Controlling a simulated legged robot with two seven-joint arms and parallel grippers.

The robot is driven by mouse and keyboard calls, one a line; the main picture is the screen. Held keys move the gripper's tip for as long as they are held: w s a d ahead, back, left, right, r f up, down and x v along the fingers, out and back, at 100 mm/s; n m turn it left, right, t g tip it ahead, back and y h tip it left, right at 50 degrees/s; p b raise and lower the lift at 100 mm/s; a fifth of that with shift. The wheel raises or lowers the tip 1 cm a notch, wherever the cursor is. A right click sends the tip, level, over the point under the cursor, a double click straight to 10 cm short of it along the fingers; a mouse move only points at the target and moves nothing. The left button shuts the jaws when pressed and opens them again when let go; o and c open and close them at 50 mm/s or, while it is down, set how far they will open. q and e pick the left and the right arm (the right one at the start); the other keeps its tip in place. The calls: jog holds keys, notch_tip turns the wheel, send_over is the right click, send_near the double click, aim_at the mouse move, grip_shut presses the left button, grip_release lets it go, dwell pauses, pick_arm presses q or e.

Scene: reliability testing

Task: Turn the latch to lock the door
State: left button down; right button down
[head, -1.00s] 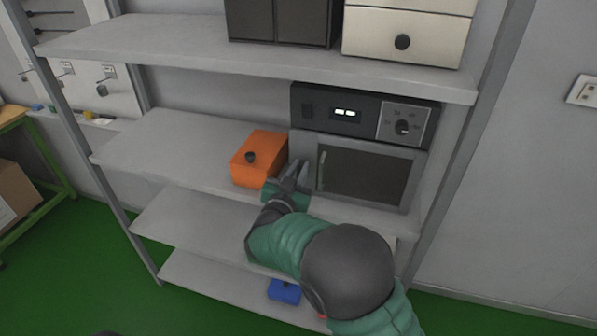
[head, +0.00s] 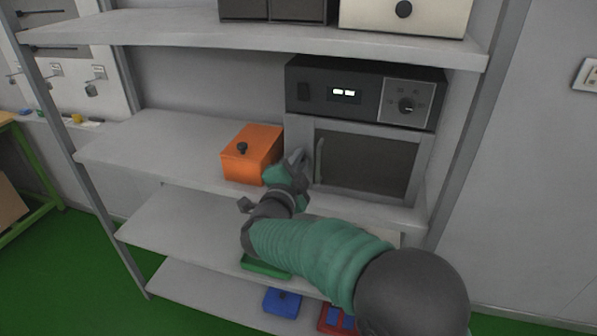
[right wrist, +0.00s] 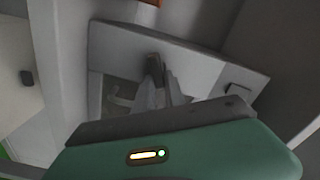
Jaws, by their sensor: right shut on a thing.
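The door (head: 368,165) of the dark grey oven-like unit stands flush in its frame, with a vertical handle (head: 320,162) at its left side. My right gripper (head: 297,160) is at the left part of the unit's front, just left of the handle. In the right wrist view its fingers (right wrist: 158,85) are up against the grey front panel (right wrist: 205,65), shut on a small part there. I take this part to be the latch; the fingers mostly hide it, so its angle cannot be told. My left gripper is not in view.
An orange box (head: 253,152) with a dark knob sits on the same shelf (head: 150,143), close left of my right gripper. A control panel (head: 362,95) with a dial is above the door. Blue (head: 282,302) and red bins are on the lowest shelf.

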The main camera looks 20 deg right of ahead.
jog(key=shift+s+d+f+m+b, duration=0.1)
jog(key=shift+f+m+b, duration=0.1)
jog(key=shift+m+b, duration=0.85)
jog(key=shift+w+a+f+m+b, duration=0.1)
jog(key=shift+f+m+b, duration=0.1)
jog(key=shift+m+b, duration=0.85)
jog(key=shift+s+d+f+m+b, duration=0.1)
jog(key=shift+f+m+b, duration=0.1)
jog(key=shift+m+b, duration=0.85)
jog(key=c, duration=1.4)
grip_release()
